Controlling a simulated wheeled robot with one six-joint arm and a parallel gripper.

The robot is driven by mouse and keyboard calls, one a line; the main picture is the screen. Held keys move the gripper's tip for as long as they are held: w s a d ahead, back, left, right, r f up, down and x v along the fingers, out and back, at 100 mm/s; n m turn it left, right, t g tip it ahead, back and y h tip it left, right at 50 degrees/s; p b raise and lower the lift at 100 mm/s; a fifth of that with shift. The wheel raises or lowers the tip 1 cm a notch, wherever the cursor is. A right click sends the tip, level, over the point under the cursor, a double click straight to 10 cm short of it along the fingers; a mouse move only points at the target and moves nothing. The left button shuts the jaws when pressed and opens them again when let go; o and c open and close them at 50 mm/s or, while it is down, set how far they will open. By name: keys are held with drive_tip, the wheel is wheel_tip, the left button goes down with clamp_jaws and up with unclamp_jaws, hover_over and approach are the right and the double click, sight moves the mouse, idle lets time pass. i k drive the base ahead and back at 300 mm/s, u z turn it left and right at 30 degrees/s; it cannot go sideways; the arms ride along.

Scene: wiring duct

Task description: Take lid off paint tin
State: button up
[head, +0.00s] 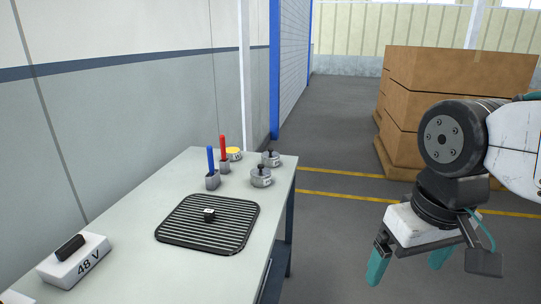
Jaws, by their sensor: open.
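Two short grey tins with black-knobbed tops stand at the far right of the table, a nearer one (261,178) and a farther one (270,159). A small round thing with a yellow top (234,153) stands near them at the far end. I cannot tell which of these is the paint tin. No lid is seen lying off a tin. My gripper (409,265) is open and empty, with teal fingers pointing down. It is off the table to the right, over the floor in the picture, well apart from the tins.
The table (130,225) stands along a wall. A black ribbed mat (190,236) bears a small cube (208,214). Grey holders keep a blue stick (210,160) and red stick (223,148) upright. A 48 V block (75,262) sits nearer. Cardboard boxes (440,75) stand behind my arm.

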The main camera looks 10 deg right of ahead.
sight(269, 154)
drive_tip(key=k, duration=0.9)
drive_tip(key=z, duration=1.05)
drive_tip(key=i, duration=2.7)
drive_tip(key=u, duration=1.6)
drive_tip(key=i, duration=0.85)
drive_tip(key=u, duration=0.9)
